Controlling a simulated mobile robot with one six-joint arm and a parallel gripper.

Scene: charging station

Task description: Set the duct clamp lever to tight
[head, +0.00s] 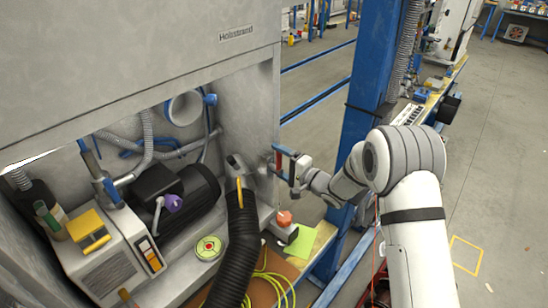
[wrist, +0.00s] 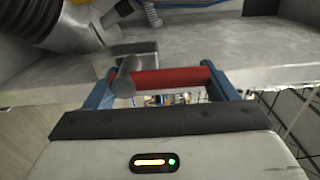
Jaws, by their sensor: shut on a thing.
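A red bar-shaped handle (wrist: 170,78), which looks like the duct clamp lever, lies across the wrist view between the two blue fingers of my gripper (wrist: 160,74). A grey rounded end piece (wrist: 124,80) is at the bar's left end. My gripper is shut on this handle. In the head view, my gripper (head: 281,163) is at the right side of the open cabinet, and the red handle (head: 277,158) shows only as a small patch. A grey duct fitting (head: 237,164) with a black ribbed hose (head: 238,240) stands just left of it. The handle's pivot is unclear.
The cabinet (head: 150,65) holds a black motor (head: 195,190) and a white unit with a yellow handle (head: 90,228). A red-topped knob (head: 284,218) and a green sheet (head: 301,241) lie below my gripper. A blue post (head: 372,70) stands behind my arm.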

